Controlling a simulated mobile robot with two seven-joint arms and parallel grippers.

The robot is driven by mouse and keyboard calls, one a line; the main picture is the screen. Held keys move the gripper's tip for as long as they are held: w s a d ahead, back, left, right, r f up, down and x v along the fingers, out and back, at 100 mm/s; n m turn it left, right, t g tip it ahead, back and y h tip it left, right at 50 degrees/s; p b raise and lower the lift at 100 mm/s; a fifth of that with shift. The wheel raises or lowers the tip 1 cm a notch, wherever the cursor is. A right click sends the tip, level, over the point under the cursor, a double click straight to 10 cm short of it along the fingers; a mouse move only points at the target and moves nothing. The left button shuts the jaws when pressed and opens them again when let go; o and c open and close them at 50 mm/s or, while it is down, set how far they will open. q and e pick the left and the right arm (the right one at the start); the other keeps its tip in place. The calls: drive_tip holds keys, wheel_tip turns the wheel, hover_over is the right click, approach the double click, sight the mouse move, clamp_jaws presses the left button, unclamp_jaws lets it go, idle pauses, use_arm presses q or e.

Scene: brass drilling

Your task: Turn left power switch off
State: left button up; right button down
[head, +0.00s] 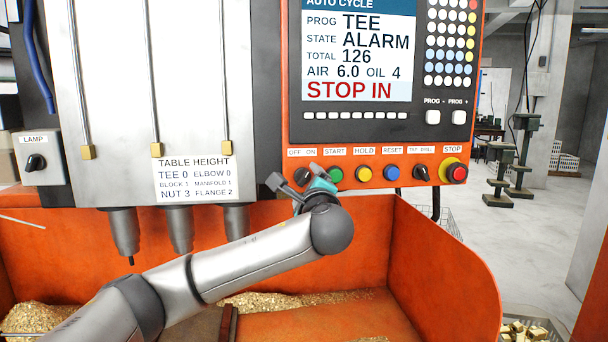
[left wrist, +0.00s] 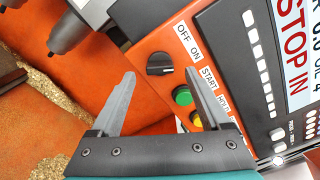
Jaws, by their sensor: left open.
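The left power switch is a black rotary knob (left wrist: 158,64) below the OFF ON label (head: 302,153) on the orange control panel. In the left wrist view its white mark points toward the ON side. In the head view my gripper largely hides it. My left gripper (head: 294,176) is open in front of the panel. In the left wrist view its two fingers (left wrist: 160,76) are spread, with the knob showing beyond and between their tips. Nothing is between the fingers. I cannot tell whether a finger touches the panel. My right gripper is not in view.
The green START button (head: 335,175) sits close right of the knob; the yellow HOLD (head: 363,174), blue RESET (head: 391,173) and red STOP (head: 457,173) buttons follow. A LAMP knob (head: 36,162) is at far left. Drill spindles (head: 180,230) hang left, over the orange chip tray (head: 440,270).

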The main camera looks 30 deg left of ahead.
sight(303, 179)
use_arm(q)
drive_tip(key=shift+p+x, duration=0.4)
drive_tip(key=shift+x, duration=1.5)
drive_tip(key=shift+c, duration=0.3)
clamp_jaws()
